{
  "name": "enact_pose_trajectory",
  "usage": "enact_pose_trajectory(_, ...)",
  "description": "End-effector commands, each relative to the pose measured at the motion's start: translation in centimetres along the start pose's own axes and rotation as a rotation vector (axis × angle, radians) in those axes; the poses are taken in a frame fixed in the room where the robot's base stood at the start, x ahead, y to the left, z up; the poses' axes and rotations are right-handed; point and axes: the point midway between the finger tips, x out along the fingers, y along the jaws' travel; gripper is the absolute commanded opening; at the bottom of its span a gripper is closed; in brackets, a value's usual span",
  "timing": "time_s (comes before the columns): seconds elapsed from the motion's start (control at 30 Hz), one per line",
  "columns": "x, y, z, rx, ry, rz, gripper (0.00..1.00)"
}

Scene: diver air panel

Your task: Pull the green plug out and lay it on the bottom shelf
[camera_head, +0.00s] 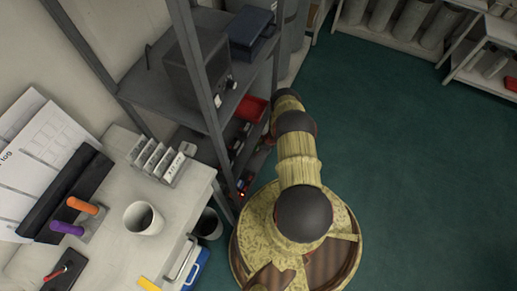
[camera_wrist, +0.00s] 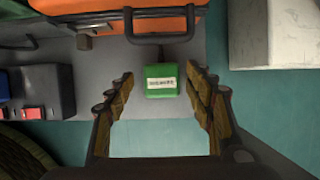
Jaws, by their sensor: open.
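The green plug (camera_wrist: 161,82), a small green block with a white label, is in the middle of the wrist view at the edge of a grey surface (camera_wrist: 120,60). My gripper (camera_wrist: 160,72) is open, one finger on each side of the plug, with gaps on both sides. Whether the fingers have depth enough to reach around it I cannot tell. In the head view the arm reaches to the shelf unit (camera_head: 205,95), and the gripper and plug are hidden. The bottom shelf cannot be made out clearly there.
In the wrist view, a dark bar handle (camera_wrist: 160,35) and orange thing (camera_wrist: 120,8) lie beyond the plug. Red and blue blocks (camera_wrist: 45,78) are at left, a white box (camera_wrist: 285,35) at right. A desk (camera_head: 110,240) stands left; green floor (camera_head: 420,180) is clear right.

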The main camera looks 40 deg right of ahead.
Motion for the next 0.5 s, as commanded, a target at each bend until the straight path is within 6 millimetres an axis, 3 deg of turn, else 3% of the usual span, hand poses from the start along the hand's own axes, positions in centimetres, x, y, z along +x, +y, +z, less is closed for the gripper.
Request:
enact_pose_trajectory(0.27,-0.3,-0.4,0.1,0.001,0.0,-0.006,0.57)
enact_pose_trajectory(0.5,-2.5,-0.6,0.1,0.003,0.0,-0.008,0.57)
